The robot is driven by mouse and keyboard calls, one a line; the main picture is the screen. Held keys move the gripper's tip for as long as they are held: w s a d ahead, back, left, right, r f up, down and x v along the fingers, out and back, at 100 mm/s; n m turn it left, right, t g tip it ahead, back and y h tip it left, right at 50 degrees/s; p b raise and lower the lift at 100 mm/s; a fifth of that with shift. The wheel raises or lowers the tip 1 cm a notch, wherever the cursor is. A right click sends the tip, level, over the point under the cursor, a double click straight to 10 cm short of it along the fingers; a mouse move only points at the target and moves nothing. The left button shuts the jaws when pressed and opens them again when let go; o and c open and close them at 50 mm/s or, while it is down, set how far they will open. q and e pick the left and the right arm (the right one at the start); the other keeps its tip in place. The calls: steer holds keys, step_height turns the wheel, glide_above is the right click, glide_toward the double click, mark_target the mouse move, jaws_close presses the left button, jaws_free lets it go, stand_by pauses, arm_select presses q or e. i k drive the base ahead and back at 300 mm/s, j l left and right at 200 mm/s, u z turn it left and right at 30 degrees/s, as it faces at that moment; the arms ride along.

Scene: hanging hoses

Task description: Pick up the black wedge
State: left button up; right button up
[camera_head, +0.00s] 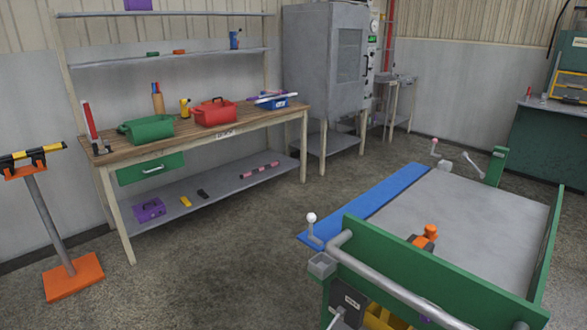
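A small black block (202,193), which looks like the black wedge, lies on the lower grey shelf (225,186) of the workbench. It lies just right of a small yellow block (185,201), with a gap between them. It is too small to tell its exact shape. Neither of my grippers is in view.
A purple box (149,209) and several pink pieces (259,170) share the shelf. The wooden bench top (157,146) overhangs it. An orange-based stand (74,277) is left, a green-sided table (480,220) with blue edge front right. The floor (215,265) before the bench is clear.

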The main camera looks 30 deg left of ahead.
mark_target(201, 193)
steer(key=j+u, duration=0.1)
steer(key=u, duration=0.2)
steer(key=i+j+u, duration=0.1)
steer(key=u, duration=0.2)
steer(key=i+j+u, duration=0.45)
steer(key=i+j, duration=0.15)
steer(key=i, duration=0.2)
steer(key=i+j+u, duration=0.25)
steer(key=i, duration=0.2)
steer(key=i+j, duration=0.2)
steer(key=i, duration=0.25)
steer(key=i+j, duration=0.2)
steer(key=i, duration=0.3)
steer(key=i+j, duration=0.15)
steer(key=i, duration=0.3)
steer(key=u, duration=0.35)
steer(key=i+l+u, duration=0.2)
steer(key=u, duration=0.15)
steer(key=i+l+u, duration=0.15)
steer(key=l+u, duration=0.15)
steer(key=i+l+u, duration=0.1)
steer(key=l+u, duration=0.25)
steer(key=l, duration=0.1)
